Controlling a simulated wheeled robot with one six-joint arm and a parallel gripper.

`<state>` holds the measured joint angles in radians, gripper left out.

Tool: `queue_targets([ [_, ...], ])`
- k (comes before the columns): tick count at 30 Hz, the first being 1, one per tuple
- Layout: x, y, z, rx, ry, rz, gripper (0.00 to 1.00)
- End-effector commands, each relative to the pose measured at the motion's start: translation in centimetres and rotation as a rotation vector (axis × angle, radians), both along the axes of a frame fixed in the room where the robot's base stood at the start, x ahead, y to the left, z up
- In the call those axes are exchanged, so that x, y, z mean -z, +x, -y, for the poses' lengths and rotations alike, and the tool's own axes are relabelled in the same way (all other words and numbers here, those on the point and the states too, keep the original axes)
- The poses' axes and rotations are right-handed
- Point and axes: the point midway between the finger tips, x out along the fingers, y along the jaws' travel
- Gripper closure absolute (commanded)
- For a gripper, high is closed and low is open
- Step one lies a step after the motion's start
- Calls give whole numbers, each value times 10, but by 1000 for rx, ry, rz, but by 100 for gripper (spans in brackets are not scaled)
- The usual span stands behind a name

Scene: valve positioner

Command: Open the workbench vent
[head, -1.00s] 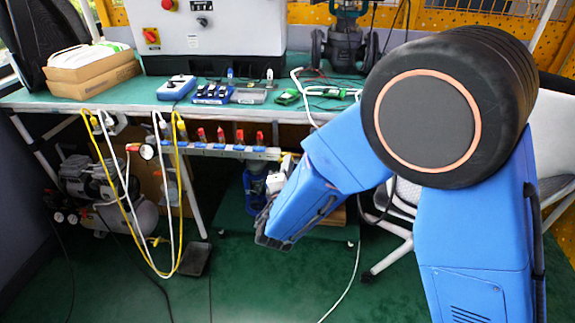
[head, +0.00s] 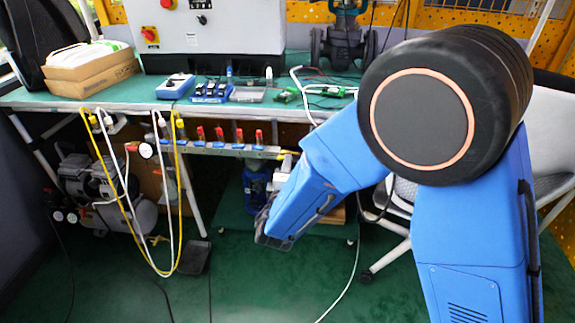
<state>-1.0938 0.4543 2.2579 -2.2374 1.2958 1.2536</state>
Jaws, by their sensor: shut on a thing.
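A grey manifold rail (head: 210,149) runs under the front edge of the green workbench, with several red-handled valves (head: 220,134) standing along it. At its right end is a small yellow vent handle (head: 287,153), partly hidden by my arm. My gripper (head: 284,170) appears as a small grey-white part just below that handle, against the upper edge of my blue forearm. It is shut on what looks like the yellow handle. The fingertips and the exact contact are mostly hidden behind my arm.
The green bench top (head: 130,92) holds a blue-white box (head: 175,87) and cardboard boxes (head: 90,78). Yellow and white hoses (head: 180,200) hang at the left, near a compressor (head: 95,185). A white chair (head: 550,150) stands right.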

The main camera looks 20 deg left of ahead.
Motion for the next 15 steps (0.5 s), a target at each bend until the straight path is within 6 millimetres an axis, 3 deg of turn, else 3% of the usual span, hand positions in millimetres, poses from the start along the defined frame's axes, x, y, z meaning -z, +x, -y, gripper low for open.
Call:
queue_targets([
  [3,2,0,1,2,-3,-2,100],
  [4,2,0,1,2,-3,-2,87],
  [6,2,0,1,1,-3,-2,73],
  [15,1,-1,1,0,-1,-2,73],
])
